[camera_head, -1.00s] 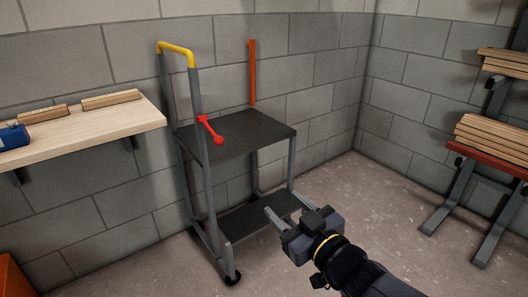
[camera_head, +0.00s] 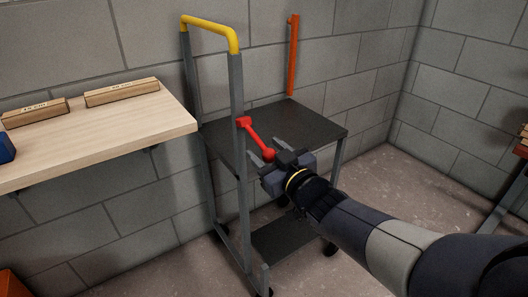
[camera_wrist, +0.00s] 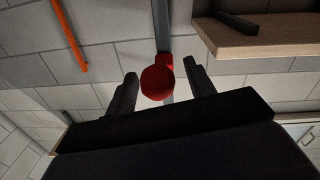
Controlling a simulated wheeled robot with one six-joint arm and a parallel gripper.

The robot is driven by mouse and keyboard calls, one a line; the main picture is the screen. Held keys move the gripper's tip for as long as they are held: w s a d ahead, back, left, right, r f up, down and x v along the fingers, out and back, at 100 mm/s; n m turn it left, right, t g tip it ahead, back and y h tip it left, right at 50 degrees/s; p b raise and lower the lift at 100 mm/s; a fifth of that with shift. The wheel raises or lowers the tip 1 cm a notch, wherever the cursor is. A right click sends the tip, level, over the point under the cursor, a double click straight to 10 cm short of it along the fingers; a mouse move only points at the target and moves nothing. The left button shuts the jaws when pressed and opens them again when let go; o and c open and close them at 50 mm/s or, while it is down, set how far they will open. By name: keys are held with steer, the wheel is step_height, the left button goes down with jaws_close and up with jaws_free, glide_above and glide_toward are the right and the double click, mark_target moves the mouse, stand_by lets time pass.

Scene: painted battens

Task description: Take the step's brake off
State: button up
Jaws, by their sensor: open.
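The step (camera_head: 243,190) is a grey frame with dark treads and a yellow top rail (camera_head: 208,30). Its red brake lever (camera_head: 257,137) is fixed to the near upright and slants down to the right, ending in a round red knob. My gripper (camera_head: 262,163) is at the knob end of the lever. In the wrist view the red knob (camera_wrist: 158,82) lies between the two open fingers, with a gap on each side. I cannot tell whether a finger touches it.
A wooden shelf (camera_head: 100,130) with labelled battens (camera_head: 122,92) and a blue object (camera_head: 6,148) is at the left. An orange bar (camera_head: 293,55) is on the wall behind the step. Clear floor (camera_head: 420,190) lies to the right.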

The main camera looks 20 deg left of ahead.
steer(key=shift+x, duration=0.85)
jaws_close()
